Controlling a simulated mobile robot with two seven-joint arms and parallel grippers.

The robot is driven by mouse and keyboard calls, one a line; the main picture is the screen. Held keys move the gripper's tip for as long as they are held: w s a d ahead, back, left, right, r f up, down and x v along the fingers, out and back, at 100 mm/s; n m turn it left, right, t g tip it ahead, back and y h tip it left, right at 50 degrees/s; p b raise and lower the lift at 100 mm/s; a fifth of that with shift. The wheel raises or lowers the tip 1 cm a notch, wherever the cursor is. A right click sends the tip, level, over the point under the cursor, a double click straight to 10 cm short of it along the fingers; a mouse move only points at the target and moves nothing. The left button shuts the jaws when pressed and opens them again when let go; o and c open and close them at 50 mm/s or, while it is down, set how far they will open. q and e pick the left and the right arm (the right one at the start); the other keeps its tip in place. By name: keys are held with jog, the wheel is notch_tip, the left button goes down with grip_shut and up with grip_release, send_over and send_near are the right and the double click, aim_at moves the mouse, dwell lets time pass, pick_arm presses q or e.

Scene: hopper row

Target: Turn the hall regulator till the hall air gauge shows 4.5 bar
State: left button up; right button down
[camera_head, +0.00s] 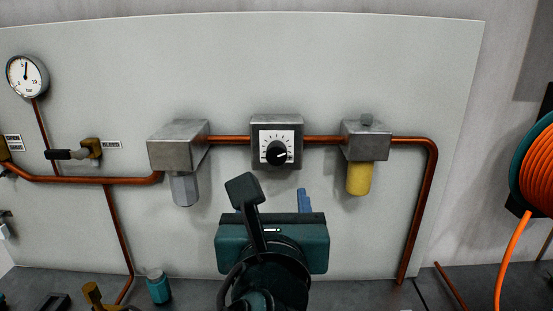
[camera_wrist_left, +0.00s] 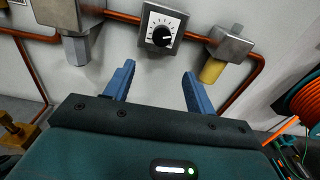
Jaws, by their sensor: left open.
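The regulator is a grey metal box with a black knob (camera_head: 276,153) on a white scale plate, set in the copper pipe on the wall panel. The knob's white pointer line points to the right. It also shows at the top of the left wrist view (camera_wrist_left: 163,37). A round white air gauge (camera_head: 27,76) hangs at the upper left; its needle stands near upright, close to the 5 mark. My left gripper (camera_wrist_left: 156,88) is open and empty, its blue fingers below the regulator and apart from it. In the head view its body hides most of the fingers. My right gripper is out of view.
A grey box with a clear bowl (camera_head: 184,189) is left of the regulator, and one with a yellow bowl (camera_head: 358,178) is right. A labelled valve handle (camera_head: 68,154) is at left. An orange hose reel (camera_head: 537,165) is at far right. A teal can (camera_head: 158,287) stands below.

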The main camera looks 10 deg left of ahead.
aim_at(276, 155)
pick_arm(q)
jog(key=shift+m, duration=0.4)
jog(key=w, duration=0.4)
jog(key=w+a, duration=0.1)
jog(key=w, duration=0.3)
jog(key=w+a+r+p, duration=0.1)
jog(key=w, duration=0.3)
jog(key=shift+w+a, duration=0.25)
jog(key=shift+w, duration=0.1)
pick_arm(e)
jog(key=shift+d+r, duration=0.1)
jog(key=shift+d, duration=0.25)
pick_arm(q)
jog(key=shift+c, duration=0.4)
jog(key=c, duration=0.9)
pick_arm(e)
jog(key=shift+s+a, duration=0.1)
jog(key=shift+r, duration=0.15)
